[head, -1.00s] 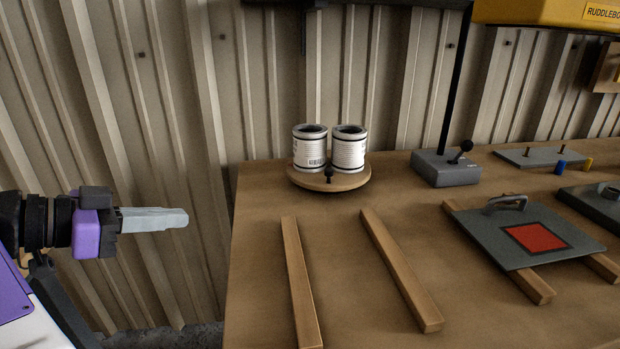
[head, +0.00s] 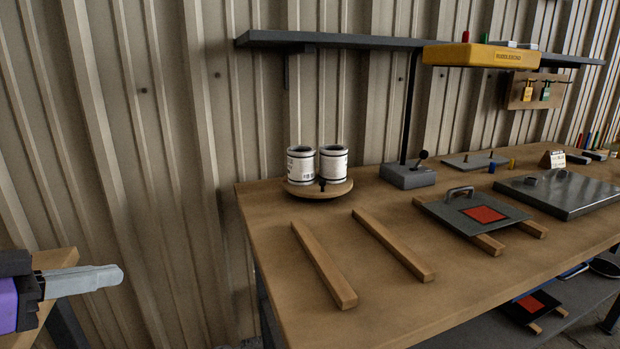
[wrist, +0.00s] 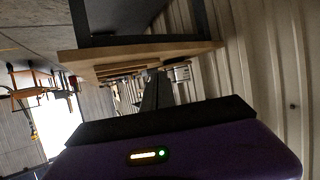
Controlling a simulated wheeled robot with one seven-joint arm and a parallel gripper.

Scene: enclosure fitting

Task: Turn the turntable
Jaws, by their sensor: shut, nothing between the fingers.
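The turntable (head: 333,190) is a round wooden disc near the back left corner of the workbench. A small dark knob (head: 322,184) stands at its front edge. Two white cans with dark rims, a left can (head: 301,166) and a right can (head: 333,163), stand upright side by side on it. My gripper (head: 112,275) is at the lower left of the head view, well left of the bench and apart from the turntable. Its pale fingers are shut and empty.
Two wooden rails, left (head: 324,264) and right (head: 392,245), lie in front of the turntable on the workbench (head: 290,290). A grey box with a lever (head: 407,175) stands to its right. A grey plate with a handle (head: 470,212) lies farther right. A shelf (head: 340,41) hangs above.

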